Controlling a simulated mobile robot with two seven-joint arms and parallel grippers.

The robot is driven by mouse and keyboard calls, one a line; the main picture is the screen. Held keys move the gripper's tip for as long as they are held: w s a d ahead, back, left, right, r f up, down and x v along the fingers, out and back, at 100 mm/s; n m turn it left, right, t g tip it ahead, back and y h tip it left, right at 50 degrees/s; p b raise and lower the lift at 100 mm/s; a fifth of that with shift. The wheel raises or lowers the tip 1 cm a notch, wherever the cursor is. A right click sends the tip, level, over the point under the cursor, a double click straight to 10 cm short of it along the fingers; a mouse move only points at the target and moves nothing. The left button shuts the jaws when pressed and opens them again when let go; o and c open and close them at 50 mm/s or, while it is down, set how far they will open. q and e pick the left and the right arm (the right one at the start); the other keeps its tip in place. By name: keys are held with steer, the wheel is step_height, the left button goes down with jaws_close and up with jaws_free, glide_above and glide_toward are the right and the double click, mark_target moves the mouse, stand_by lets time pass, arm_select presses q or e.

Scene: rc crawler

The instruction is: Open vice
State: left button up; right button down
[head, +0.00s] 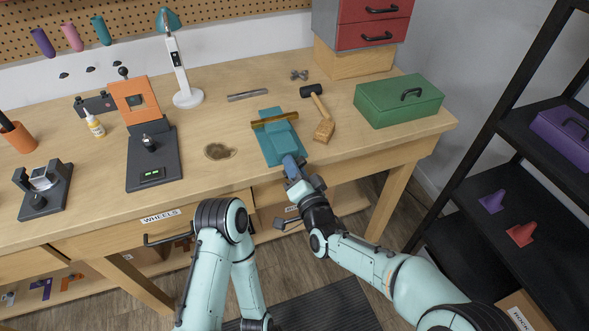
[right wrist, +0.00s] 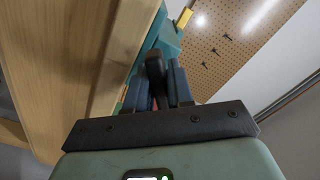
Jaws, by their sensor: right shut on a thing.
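The teal vice (head: 283,143) stands near the front edge of the workbench, right of the middle in the head view. A long brown-gold bar (head: 262,122) lies across its far part; I cannot tell how tightly the jaws sit on it. My right gripper (head: 293,170) is at the vice's front side, over the bench edge. In the right wrist view its dark blue fingers (right wrist: 167,88) are shut around a black handle (right wrist: 155,66), with the teal vice (right wrist: 166,38) just beyond. My left arm is folded low in the head view, and its gripper is not visible.
A green toolbox (head: 385,103) stands farther right. A dark stand with an orange frame (head: 133,98) is left. A drawer handle (head: 165,240) sticks out below the bench.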

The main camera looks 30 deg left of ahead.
steer(key=n+b, duration=0.2)
steer(key=shift+f+n, duration=0.15)
steer(key=shift+n, duration=0.15)
steer(key=n+b, duration=0.2)
steer(key=n, duration=0.1)
steer(key=shift+n, duration=0.3)
steer(key=n+b, duration=0.1)
steer(key=n, duration=0.1)
steer(key=shift+n, duration=0.3)
steer(key=n, duration=0.2)
steer(key=shift+n+b, duration=0.35)
steer(key=shift+n, duration=0.05)
steer(key=n, duration=0.3)
steer(key=shift+n, duration=0.3)
steer(key=n, duration=0.4)
steer(key=shift+w+n+b, duration=0.1)
steer(key=shift+n+b, duration=0.2)
steer(key=n, duration=0.4)
arm_select(q)
steer(key=w+a+f+t+y, duration=0.1)
steer(key=w+a+f+t, duration=0.1)
steer(key=w+f, duration=0.5)
steer(key=shift+w+a+f+n+t, duration=0.35)
steer(key=shift+w+a, duration=0.2)
steer(key=shift+a, duration=0.15)
arm_select(e)
steer(key=shift+d+n, duration=0.1)
steer(key=shift+n, duration=2.1)
